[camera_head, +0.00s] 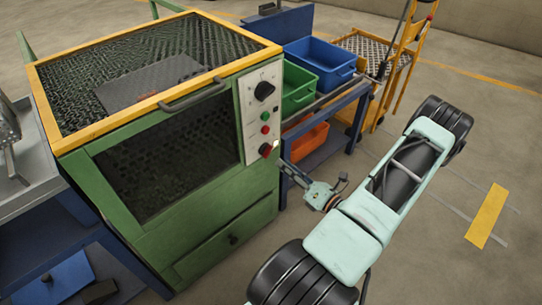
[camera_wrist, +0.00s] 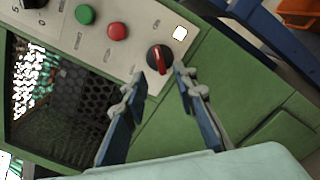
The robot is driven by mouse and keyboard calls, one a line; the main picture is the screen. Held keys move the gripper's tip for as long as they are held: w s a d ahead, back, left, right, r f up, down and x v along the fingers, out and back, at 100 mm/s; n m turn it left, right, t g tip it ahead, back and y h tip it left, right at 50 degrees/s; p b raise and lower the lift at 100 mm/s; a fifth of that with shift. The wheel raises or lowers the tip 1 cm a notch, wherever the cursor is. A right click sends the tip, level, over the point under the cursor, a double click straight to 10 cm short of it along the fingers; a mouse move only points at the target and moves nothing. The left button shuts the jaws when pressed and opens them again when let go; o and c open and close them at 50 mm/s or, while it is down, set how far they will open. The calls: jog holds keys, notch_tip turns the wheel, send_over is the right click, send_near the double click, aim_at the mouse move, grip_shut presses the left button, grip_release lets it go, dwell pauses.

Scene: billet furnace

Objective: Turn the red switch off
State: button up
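The red switch (camera_wrist: 160,60) is a round black knob with a red bar across it, on the pale control panel (camera_wrist: 102,42) of the green furnace. In the wrist view the bar runs nearly up and down, slightly tilted. The switch also shows at the panel's lower end in the head view (camera_head: 266,149). My gripper (camera_wrist: 160,80) is open, with one finger on each side just below the switch in the wrist picture, and nothing between them. I cannot tell whether either finger touches the knob. In the head view my gripper (camera_head: 281,163) is close to the panel's lower end.
A green button (camera_wrist: 85,14) and a red button (camera_wrist: 118,31) sit near the switch. A larger black knob (camera_head: 264,91) is higher on the panel. A blue workbench (camera_head: 345,103) with bins stands right of the furnace. Floor to the right is open.

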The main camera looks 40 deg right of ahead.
aim_at(268, 151)
jog(key=w+b, duration=0.1)
jog(key=w, duration=0.6)
jog(key=shift+w+a, duration=0.2)
jog(key=shift+a, duration=0.1)
jog(key=shift+c, duration=0.6)
grip_shut()
